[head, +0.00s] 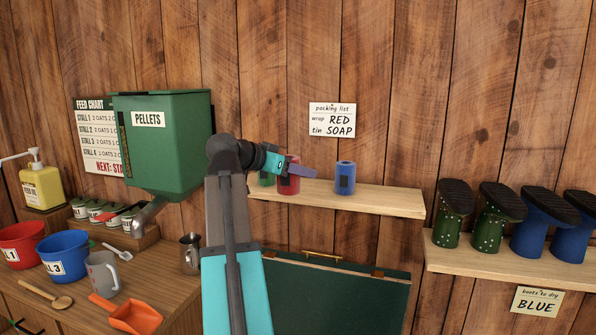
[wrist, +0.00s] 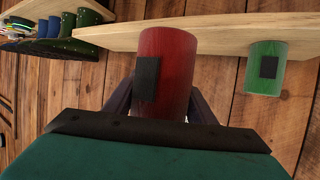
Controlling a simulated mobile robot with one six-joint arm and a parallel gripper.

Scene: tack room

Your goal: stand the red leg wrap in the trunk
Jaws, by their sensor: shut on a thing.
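The red leg wrap (head: 288,183) is a short upright cylinder with a dark patch, at the wall shelf. My gripper (head: 292,167) is shut on it; in the wrist view the red wrap (wrist: 178,75) sits between the two fingers. I cannot tell whether its base touches the shelf. A dark green trunk panel (head: 330,300) with a brass handle shows below the shelf, partly behind my arm; the trunk's inside is not visible.
On the wooden shelf (head: 385,201) stand a blue wrap (head: 345,178) and a green wrap (head: 266,172), also in the wrist view (wrist: 279,75). Boots (head: 455,212) stand on a right shelf. A pellet bin (head: 170,150) hangs left above the cluttered counter (head: 165,270).

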